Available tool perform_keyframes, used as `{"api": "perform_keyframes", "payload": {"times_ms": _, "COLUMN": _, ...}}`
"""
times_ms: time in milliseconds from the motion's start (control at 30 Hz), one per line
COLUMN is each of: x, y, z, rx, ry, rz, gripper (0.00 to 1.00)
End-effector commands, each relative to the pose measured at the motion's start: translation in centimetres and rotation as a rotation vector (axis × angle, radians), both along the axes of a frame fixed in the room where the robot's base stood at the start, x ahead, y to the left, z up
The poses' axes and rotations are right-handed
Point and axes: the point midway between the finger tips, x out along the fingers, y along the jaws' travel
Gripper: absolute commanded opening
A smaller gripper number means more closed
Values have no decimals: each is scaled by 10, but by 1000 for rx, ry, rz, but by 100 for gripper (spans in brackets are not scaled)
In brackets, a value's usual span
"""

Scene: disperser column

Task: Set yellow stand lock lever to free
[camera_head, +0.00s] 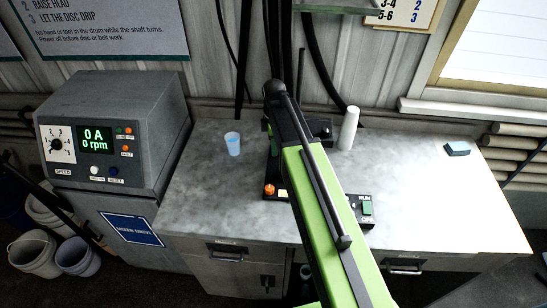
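I cannot make out a yellow stand lock lever in the head view. My green and black arm reaches up from the bottom across the middle of the bench and covers much of the dark stand there. A small yellowish patch (283,195) shows beside the arm, but I cannot tell what it is. Dark upright posts (280,45) rise behind the arm. The stand's dark base (352,219) shows at the right of the arm, with a green switch (367,208). An orange knob (270,190) shows at the left. My gripper's fingers cannot be seen.
The grey bench (440,200) is mostly clear at the right. A control cabinet (110,125) reading 0 A, 0 rpm stands left. White buckets (34,254) are on the floor.

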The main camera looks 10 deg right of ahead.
Motion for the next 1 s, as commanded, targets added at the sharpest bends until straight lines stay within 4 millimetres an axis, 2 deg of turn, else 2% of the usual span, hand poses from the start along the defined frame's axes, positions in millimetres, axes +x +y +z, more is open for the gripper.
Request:
{"api": "perform_keyframes", "payload": {"times_ms": 33, "x": 0, "y": 0, "z": -11, "rx": 0, "ry": 0, "rz": 0, "gripper": 36}}
{"api": "perform_keyframes", "payload": {"times_ms": 67, "x": 0, "y": 0, "z": -13, "rx": 0, "ry": 0, "rz": 0, "gripper": 36}}
{"api": "perform_keyframes", "payload": {"times_ms": 333, "x": 0, "y": 0, "z": -11, "rx": 0, "ry": 0, "rz": 0, "gripper": 36}}
{"api": "perform_keyframes", "payload": {"times_ms": 633, "x": 0, "y": 0, "z": -11, "rx": 0, "ry": 0, "rz": 0, "gripper": 0}}
{"api": "perform_keyframes", "payload": {"times_ms": 1000, "x": 0, "y": 1, "z": -11, "rx": 0, "ry": 0, "rz": -10, "gripper": 0}}
